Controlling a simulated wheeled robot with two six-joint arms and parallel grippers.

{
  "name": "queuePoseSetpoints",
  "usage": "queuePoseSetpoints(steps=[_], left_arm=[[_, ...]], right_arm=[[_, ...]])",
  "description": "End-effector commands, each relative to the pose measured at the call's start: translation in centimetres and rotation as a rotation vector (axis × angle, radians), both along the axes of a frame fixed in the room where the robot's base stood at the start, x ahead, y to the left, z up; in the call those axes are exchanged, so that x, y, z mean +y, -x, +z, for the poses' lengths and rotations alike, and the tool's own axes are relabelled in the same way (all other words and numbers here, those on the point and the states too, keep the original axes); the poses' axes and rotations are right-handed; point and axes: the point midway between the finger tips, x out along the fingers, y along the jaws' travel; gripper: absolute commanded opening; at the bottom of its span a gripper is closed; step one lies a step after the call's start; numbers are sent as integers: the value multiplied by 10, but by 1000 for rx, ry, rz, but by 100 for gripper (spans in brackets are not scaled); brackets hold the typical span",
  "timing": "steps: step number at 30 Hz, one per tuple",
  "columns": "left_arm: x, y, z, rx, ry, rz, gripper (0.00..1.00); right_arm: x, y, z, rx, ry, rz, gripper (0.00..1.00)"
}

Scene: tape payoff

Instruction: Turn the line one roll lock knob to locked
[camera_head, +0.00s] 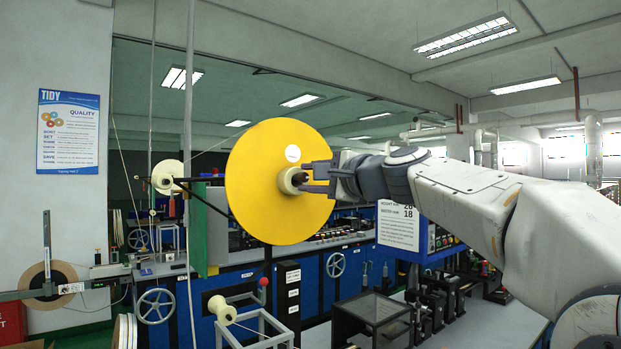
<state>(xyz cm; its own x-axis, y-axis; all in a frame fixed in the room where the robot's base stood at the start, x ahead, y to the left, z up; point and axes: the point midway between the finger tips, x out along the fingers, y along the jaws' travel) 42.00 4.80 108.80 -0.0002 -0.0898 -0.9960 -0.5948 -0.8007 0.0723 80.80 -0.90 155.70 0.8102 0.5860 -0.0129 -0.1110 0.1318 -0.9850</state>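A large yellow roll disc (255,205) faces me in the middle of the view, with a round white label near its top right. At its centre is a cream hub (285,181) with a small dark knob (298,179) on it. My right gripper (307,177) comes in from the right, with its two fingers at the knob, one above and one below. The fingers partly cover the knob, and I cannot tell whether they press on it. The knob's lock marking is not readable. My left gripper is not in view.
A smaller cream reel (167,177) hangs behind on the left. A cream spool (222,309) sits low in front. Blue machine cabinets with handwheels (155,306) stand behind. A grey bench (485,325) with dark fixtures lies below my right arm. Thin vertical poles rise left of the disc.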

Motion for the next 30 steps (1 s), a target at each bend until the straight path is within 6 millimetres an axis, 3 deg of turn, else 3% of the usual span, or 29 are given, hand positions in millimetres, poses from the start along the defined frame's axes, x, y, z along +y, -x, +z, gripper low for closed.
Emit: queuePoseSetpoints(steps=[13,24,30], left_arm=[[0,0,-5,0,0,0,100],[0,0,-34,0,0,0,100],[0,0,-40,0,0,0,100]], right_arm=[[-4,6,-1,-2,1,1,56],[-45,62,-2,-4,1,-2,56],[-59,81,0,-1,0,-1,56]])
